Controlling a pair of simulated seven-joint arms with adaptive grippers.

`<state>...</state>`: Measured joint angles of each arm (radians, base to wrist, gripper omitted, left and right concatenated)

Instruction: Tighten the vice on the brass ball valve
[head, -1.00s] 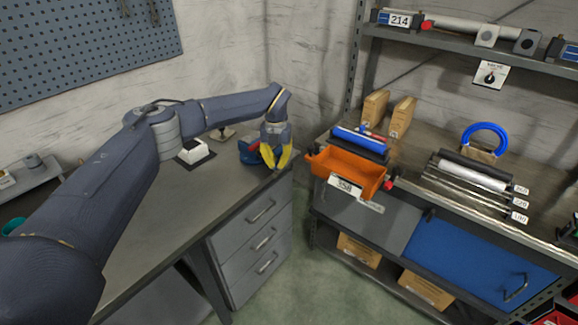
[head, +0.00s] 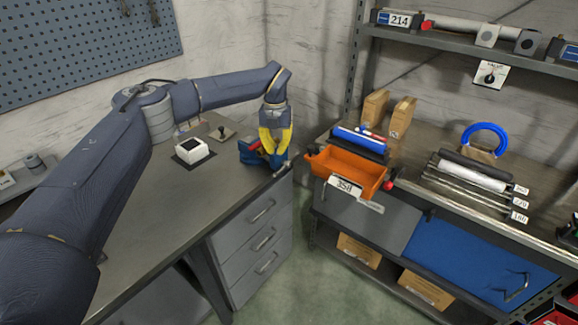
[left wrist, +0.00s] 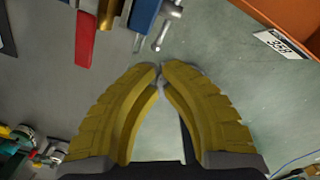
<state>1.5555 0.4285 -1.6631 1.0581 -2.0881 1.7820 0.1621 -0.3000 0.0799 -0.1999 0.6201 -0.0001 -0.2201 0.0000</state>
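The blue vice (head: 250,155) stands at the bench's far right corner; its blue jaw (left wrist: 145,14) is at the top of the left wrist view. A brownish body (left wrist: 108,12) beside the jaw, with a red lever (left wrist: 85,38), looks like the brass ball valve, mostly cut off by the frame. The vice's metal handle bar (left wrist: 160,35) is just beyond my fingertips. My left gripper (head: 277,160) points down beside the vice; in the left wrist view its yellow fingers (left wrist: 160,70) meet at the tips, with nothing clearly held. My right gripper is out of view.
An orange bin (head: 345,172) sits to the right on the neighbouring rack, across a gap. Most of the grey bench top (head: 150,210) is clear.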

